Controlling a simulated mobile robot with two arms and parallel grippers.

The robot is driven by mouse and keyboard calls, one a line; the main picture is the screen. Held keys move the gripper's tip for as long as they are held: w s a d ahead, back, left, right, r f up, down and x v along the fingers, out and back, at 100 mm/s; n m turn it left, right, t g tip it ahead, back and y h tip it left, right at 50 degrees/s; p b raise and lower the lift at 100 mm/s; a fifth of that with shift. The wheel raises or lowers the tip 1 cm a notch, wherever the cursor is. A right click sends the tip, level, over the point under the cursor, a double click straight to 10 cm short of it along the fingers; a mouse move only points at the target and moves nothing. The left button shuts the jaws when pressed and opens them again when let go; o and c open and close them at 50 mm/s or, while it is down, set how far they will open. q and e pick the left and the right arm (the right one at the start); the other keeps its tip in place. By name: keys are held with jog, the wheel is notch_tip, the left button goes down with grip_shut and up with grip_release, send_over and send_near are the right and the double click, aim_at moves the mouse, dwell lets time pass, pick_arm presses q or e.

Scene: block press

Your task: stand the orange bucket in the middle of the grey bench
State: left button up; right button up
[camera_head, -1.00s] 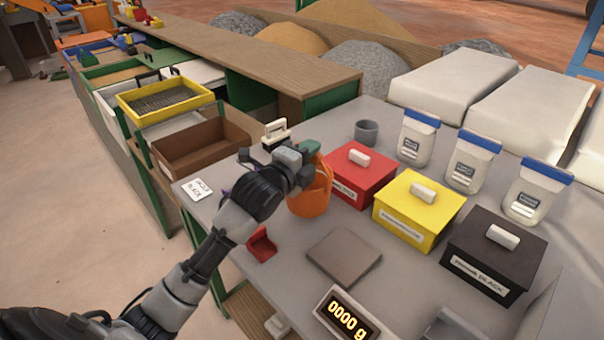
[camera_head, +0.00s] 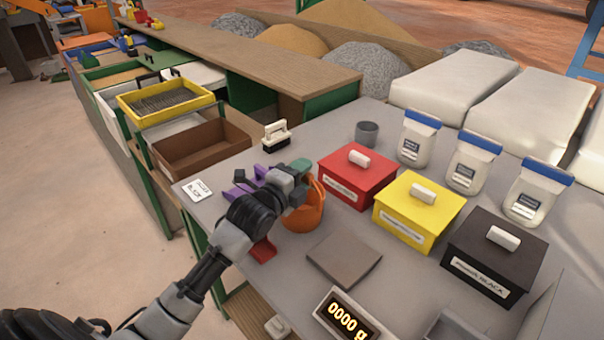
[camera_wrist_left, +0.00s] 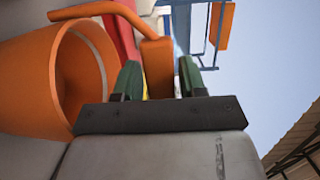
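The orange bucket (camera_head: 302,214) is at the left part of the grey bench (camera_head: 405,285), left of the red box. I cannot tell whether its base touches the bench or hangs just above it. My left gripper (camera_head: 294,180) is at the bucket's upper side. In the left wrist view the bucket (camera_wrist_left: 82,75) is on the left, and its raised handle (camera_wrist_left: 157,65) passes between the green fingertips of the left gripper (camera_wrist_left: 160,80). My arm hides part of the bucket in the head view. My right gripper is not in view.
A red box (camera_head: 355,182), a yellow box (camera_head: 417,210) and a black box (camera_head: 492,255) stand right of the bucket. A grey plate (camera_head: 344,258), a scale display (camera_head: 345,316) and a red scoop (camera_head: 262,250) are in front. A brush (camera_head: 276,137) and purple items (camera_head: 240,188) are behind.

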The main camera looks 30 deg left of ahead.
pick_arm(q)
jog(key=shift+o, duration=0.9)
jog(key=shift+r, duration=0.1)
jog(key=shift+s+r, duration=0.1)
jog(key=s+a, duration=0.2)
jog(key=s, duration=0.9)
jog(key=shift+s+b, duration=0.35)
